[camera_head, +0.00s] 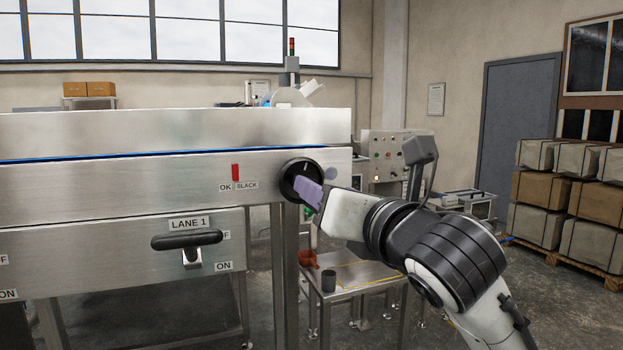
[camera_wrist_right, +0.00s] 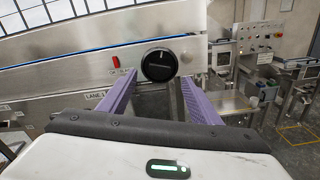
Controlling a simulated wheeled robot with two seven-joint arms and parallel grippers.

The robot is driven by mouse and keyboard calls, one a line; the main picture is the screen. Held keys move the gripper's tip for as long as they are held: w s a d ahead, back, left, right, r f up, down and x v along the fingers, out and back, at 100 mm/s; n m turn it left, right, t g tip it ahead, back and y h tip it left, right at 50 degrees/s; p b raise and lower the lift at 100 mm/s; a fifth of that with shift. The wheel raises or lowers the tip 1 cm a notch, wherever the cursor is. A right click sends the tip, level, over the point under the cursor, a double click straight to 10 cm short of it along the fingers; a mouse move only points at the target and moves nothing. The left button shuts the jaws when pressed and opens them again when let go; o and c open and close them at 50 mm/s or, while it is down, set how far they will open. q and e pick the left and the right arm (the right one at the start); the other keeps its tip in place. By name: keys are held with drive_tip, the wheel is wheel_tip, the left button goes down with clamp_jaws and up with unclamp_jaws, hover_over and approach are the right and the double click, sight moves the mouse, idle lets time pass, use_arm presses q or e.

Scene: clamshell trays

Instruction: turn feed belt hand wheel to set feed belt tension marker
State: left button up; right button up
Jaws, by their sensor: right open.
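The feed belt hand wheel (camera_head: 294,172) is a black round knob on the right end of the steel belt side panel. It also shows in the right wrist view (camera_wrist_right: 159,62), with a pale line across its face. The red tension marker (camera_head: 236,172) sits on the panel left of the wheel, above and between the OK and SLACK labels; it is also in the wrist view (camera_wrist_right: 115,61). My right gripper (camera_head: 309,190) is open, its purple fingers (camera_wrist_right: 158,77) on either side of the wheel's lower part in the picture. Contact cannot be told. My left gripper is not in view.
Below the wheel is a LANE 1 panel with a black handle (camera_head: 187,240) and ON labels. Boxes on a pallet (camera_head: 580,200) stand far right.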

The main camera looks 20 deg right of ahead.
drive_tip(key=w+p, duration=0.1)
drive_tip(key=w, duration=0.7)
drive_tip(key=shift+w+a, duration=0.15)
drive_tip(key=shift+w, duration=0.05)
drive_tip(key=c, duration=1)
